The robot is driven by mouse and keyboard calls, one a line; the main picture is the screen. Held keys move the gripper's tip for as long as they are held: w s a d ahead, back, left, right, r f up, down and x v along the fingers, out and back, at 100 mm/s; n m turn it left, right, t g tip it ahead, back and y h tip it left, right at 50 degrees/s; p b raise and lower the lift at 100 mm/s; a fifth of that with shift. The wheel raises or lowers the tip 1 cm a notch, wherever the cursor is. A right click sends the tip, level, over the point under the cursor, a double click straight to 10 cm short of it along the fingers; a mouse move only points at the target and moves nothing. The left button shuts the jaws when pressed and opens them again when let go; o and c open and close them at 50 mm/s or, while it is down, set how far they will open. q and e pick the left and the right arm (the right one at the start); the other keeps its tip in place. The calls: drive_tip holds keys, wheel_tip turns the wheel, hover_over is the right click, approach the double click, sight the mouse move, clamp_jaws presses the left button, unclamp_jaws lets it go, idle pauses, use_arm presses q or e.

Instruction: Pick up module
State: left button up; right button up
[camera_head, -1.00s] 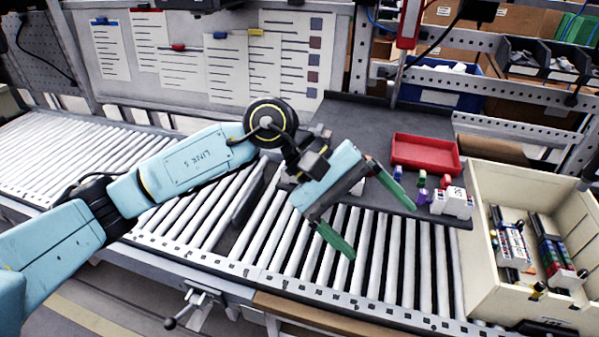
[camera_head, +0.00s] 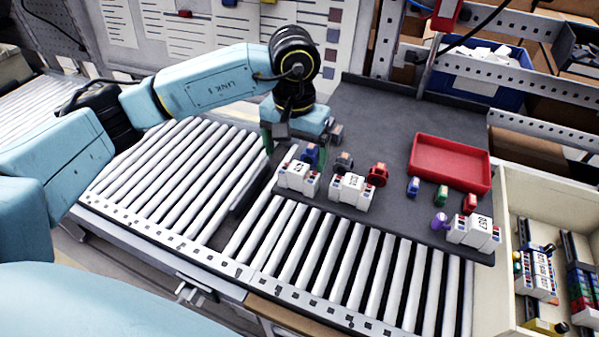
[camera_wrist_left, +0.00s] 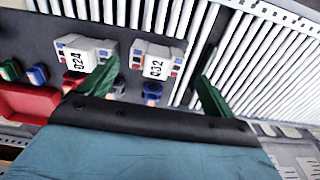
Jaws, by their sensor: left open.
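Three white modules stand in a row on the dark grey mat. The left module (camera_head: 298,178) is marked 032 in the left wrist view (camera_wrist_left: 155,64). The middle module (camera_head: 350,191) is marked 024 there (camera_wrist_left: 82,56). The right module (camera_head: 474,232) stands near the mat's right corner. My left gripper (camera_head: 294,150) points down just behind the left module, its green fingers apart and empty. In the left wrist view, the left gripper (camera_wrist_left: 160,72) has the 032 module in the gap of the picture between its fingers; I cannot tell the height. My right gripper is not seen.
Small coloured parts lie around the modules, including a blue one (camera_head: 310,154) close to my left gripper. A red tray (camera_head: 450,163) sits on the mat (camera_head: 385,120). A cream bin (camera_head: 508,270) stands at right. White conveyor rollers (camera_head: 310,255) run in front.

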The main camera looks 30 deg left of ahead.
sight(298, 167)
use_arm(q)
drive_tip(key=shift+f, duration=1.1)
drive_tip(key=shift+w+f+p, duration=0.1)
drive_tip(key=shift+f+p, duration=0.3)
drive_tip(key=shift+f, duration=0.15)
drive_tip(key=f, duration=0.1)
drive_tip(key=f+p, duration=0.1)
drive_tip(key=f, duration=0.1)
drive_tip(key=shift+w+d+f, duration=0.1)
drive_tip(key=shift+w+f, duration=0.2)
drive_tip(key=shift+w, duration=0.1)
drive_tip(key=shift+f, duration=0.45)
drive_tip(key=c, duration=0.8)
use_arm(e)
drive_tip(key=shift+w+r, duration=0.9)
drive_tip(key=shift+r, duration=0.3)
